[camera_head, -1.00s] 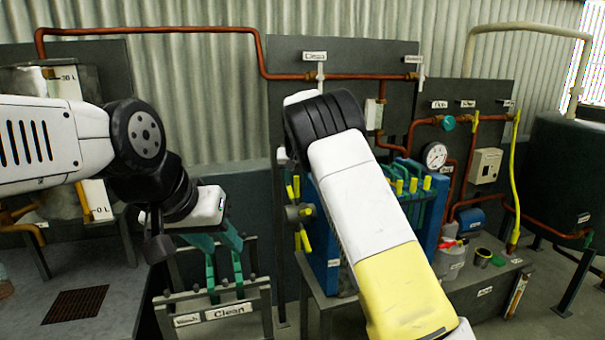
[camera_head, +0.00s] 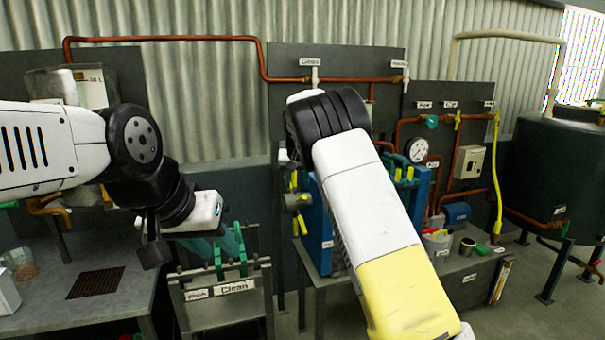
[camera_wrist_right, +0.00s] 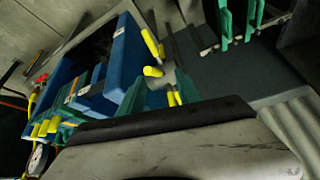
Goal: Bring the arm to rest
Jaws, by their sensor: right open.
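My left arm comes in from the left. My right arm rises from the lower right and bends at a black joint. Its gripper is hidden behind the arm in the head view. In the right wrist view the right gripper (camera_wrist_right: 158,88) has two teal fingers apart, with nothing visibly held. A blue filter press (camera_wrist_right: 125,62) with yellow handles lies beyond them; its distance from the fingers is unclear.
A workbench with a dark grate (camera_head: 97,283) stands at the left. A pressure gauge (camera_head: 416,150) and copper pipes are mounted on dark panels behind. A dark tank (camera_head: 550,170) stands at the right. Bare floor shows at the lower right.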

